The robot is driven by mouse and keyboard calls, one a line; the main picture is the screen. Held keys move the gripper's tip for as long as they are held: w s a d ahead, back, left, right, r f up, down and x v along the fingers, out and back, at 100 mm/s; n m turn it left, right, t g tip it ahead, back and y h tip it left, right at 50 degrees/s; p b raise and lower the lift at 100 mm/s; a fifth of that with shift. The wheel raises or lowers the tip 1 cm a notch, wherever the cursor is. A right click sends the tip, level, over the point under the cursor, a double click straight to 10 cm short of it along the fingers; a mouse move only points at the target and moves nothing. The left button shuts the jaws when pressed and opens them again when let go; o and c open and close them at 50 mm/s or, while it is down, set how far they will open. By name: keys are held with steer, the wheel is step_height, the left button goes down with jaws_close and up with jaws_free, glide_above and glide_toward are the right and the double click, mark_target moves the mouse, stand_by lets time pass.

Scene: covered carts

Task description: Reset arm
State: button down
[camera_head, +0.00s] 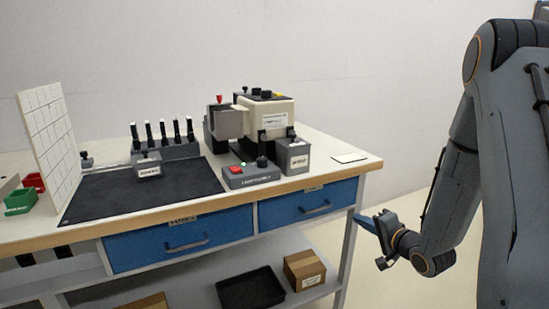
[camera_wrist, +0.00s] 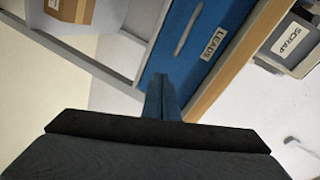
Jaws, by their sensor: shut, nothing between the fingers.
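My gripper (camera_head: 362,220) is at the right of the head view, off the right end of the workbench and just right of the blue drawer front. Its blue fingers point left toward the bench. In the wrist view the fingers of my gripper (camera_wrist: 161,84) are together with nothing between them. The drawer labelled LEADS (camera_wrist: 205,45) lies beyond the fingertips there, and its handle shows. I cannot tell the exact gap between fingertips and bench. My arm is bent, with the upper part raised and the forearm low.
The workbench (camera_head: 330,172) carries a machine (camera_head: 265,115), a black mat (camera_head: 150,190) and a SCRAP box (camera_head: 295,158). Two blue drawers (camera_head: 180,238) are shut beneath. A cardboard box (camera_head: 305,270) and a black tray (camera_head: 250,290) are on the lower shelf. Floor right of the bench is clear.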

steer(key=s+a+r+n+g+h+p, duration=0.1)
steer(key=s+a+r+n+g+p, duration=0.1)
steer(key=s, duration=0.8)
steer(key=s+a+r+n+g+h+p, duration=0.2)
steer(key=s+a+r+n+g, duration=0.3)
steer(key=s, duration=0.6)
steer(key=s+a+r+n+g+h+p, duration=0.1)
steer(key=s+a+r+n+g+p, duration=0.1)
steer(key=s+g, duration=0.5)
steer(key=s+a+r+n, duration=0.1)
steer(key=s+n, duration=0.1)
steer(key=s, duration=0.2)
steer(key=shift+s+a+r+h, duration=0.25)
steer(key=shift+a+r+h, duration=0.05)
steer(key=shift+a+r, duration=0.1)
